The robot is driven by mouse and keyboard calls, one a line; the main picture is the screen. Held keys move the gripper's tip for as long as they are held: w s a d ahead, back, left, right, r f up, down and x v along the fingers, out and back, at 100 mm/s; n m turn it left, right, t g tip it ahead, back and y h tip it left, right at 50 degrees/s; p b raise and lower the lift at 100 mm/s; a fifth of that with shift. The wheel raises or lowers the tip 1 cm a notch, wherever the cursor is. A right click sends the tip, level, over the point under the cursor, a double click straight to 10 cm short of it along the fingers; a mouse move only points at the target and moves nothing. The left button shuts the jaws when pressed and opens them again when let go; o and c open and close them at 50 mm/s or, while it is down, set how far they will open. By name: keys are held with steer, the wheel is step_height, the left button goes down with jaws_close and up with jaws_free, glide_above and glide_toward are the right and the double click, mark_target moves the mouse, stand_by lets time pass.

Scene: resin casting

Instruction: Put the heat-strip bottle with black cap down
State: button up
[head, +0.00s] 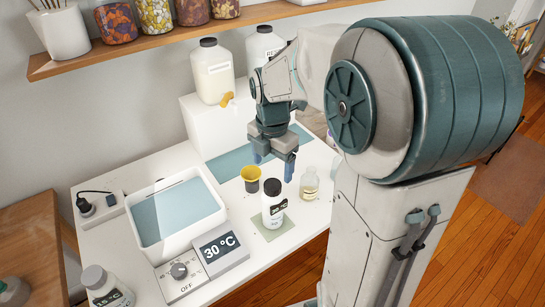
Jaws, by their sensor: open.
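The heat-strip bottle with black cap (273,212) is white with a dark °C strip. It stands upright on a small grey-green mat (289,224) near the front edge of the white table. My gripper (274,168) points down behind and above the bottle. Its fingers are apart, with nothing seen between them, and it looks clear of the cap. A second heat-strip bottle with a grey cap (104,288) stands at the lower left.
A yellow cup (250,178) and a small clear bottle (309,185) flank the black-capped bottle. A white water bath (151,247) and a 30 °C display (219,247) are to the left. Large jugs (212,75) stand on a raised block behind. A shelf (150,48) hangs above.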

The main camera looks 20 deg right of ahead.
steer(key=shift+r, duration=0.9)
steer(key=s+r+m+t, duration=0.1)
steer(key=s+m+t, duration=0.2)
steer(key=s+m, duration=1.1)
steer(key=m, duration=1)
steer(key=shift+s+r+m, duration=0.2)
steer(key=shift+r+m, duration=0.05)
steer(key=shift+m, duration=0.05)
steer(key=shift+a, duration=0.15)
